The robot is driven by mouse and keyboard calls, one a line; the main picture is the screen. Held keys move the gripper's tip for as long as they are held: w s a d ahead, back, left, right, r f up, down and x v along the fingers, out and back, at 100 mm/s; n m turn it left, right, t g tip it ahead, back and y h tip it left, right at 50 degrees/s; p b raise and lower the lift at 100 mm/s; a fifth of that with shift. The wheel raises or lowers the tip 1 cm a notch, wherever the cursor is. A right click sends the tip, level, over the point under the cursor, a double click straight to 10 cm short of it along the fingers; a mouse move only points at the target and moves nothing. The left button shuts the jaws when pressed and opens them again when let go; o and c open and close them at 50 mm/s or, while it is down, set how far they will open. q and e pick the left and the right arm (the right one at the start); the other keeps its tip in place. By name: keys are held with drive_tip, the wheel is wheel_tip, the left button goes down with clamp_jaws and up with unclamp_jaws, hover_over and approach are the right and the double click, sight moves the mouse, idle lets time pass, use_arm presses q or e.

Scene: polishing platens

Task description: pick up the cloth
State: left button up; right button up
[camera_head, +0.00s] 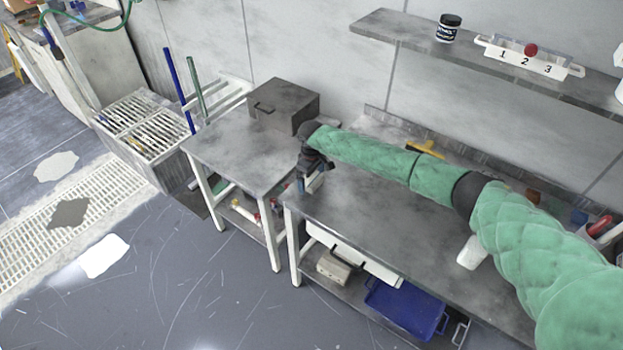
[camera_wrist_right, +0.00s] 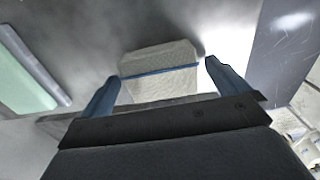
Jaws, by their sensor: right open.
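The cloth (camera_wrist_right: 158,58) is a pale, off-white piece with a blue stripe across it. In the right wrist view it lies on the grey bench top, between and beyond the two blue fingertips. My right gripper (camera_wrist_right: 161,72) is open, its fingers to either side of the cloth; I cannot tell whether they touch it. In the head view my right gripper (camera_head: 313,181) is over the left end of the bench (camera_head: 350,212), at the end of a green-sleeved arm. A small pale patch shows beside it there, too small to name surely. My left gripper is not in view.
A dark box (camera_head: 285,103) sits on the neighbouring table (camera_head: 220,155), close behind my right gripper. A wall shelf (camera_head: 400,30) holds a black jar (camera_head: 448,28) and a numbered rack (camera_head: 528,60). A blue tray (camera_head: 405,308) lies below the bench.

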sight(311, 178)
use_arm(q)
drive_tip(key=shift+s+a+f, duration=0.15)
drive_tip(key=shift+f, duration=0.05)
use_arm(e)
drive_tip(key=shift+f, duration=0.4)
drive_tip(key=c, duration=1)
drive_tip(key=shift+r, duration=0.2)
wheel_tip(311, 178, up, 3)
drive_tip(key=shift+r+b, duration=0.2)
drive_tip(key=shift+b, duration=1.05)
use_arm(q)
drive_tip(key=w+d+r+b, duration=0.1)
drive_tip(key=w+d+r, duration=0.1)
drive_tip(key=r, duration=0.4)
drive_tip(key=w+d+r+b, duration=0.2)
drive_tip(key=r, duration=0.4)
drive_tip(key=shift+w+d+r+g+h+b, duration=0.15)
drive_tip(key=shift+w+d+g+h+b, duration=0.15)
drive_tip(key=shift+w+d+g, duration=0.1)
use_arm(e)
drive_tip(key=shift+s+d+r, duration=1.2)
drive_tip(key=shift+s, duration=0.35)
drive_tip(key=shift+s+d+r, duration=1.15)
drive_tip(key=shift+s+r, duration=0.1)
drive_tip(key=shift+s, duration=0.3)
drive_tip(key=shift+s+d+r, duration=1.2)
drive_tip(key=shift+s, duration=0.35)
